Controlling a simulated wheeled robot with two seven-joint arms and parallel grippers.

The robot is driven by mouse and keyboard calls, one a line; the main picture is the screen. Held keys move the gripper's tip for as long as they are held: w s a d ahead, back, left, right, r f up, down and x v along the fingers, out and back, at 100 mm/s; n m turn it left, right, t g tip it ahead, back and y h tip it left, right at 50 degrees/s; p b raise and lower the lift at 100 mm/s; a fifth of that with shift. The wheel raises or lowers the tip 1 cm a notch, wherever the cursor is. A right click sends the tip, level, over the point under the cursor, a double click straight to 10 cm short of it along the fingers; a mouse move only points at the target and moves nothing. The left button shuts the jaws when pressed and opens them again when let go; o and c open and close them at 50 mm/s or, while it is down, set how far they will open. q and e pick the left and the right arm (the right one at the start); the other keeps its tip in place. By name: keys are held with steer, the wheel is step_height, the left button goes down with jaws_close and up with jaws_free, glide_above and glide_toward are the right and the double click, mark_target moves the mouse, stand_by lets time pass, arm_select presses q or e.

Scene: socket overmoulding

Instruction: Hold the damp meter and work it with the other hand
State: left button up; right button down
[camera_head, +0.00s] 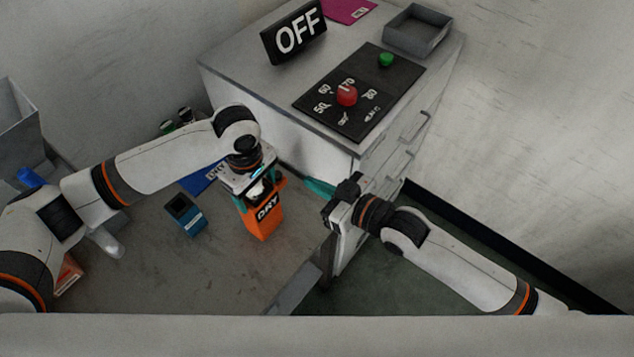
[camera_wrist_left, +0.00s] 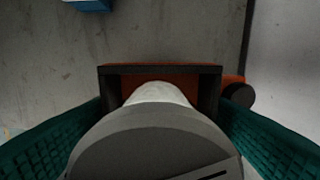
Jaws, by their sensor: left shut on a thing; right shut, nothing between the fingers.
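The damp meter (camera_head: 265,221) is an orange body with a dark panel reading "DRY", over the grey table in the head view. My left gripper (camera_head: 262,190) is shut on its upper end from above. The left wrist view shows a grey rounded part (camera_wrist_left: 155,140) between the teal fingers, with a black-rimmed orange part (camera_wrist_left: 160,70) beyond it. Whether the meter touches the table is unclear. My right gripper (camera_head: 318,187) is shut and empty, just right of the meter and apart from it, its teal fingers pointing left.
A blue box (camera_head: 186,216) with a dark top stands left of the meter. Behind is a grey cabinet (camera_head: 330,145) bearing an "OFF" sign (camera_head: 295,33), a black panel (camera_head: 362,92) with a red knob (camera_head: 347,95) and green button (camera_head: 386,59), and a grey tray (camera_head: 418,30).

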arm_select(q)
steer(key=o, duration=1)
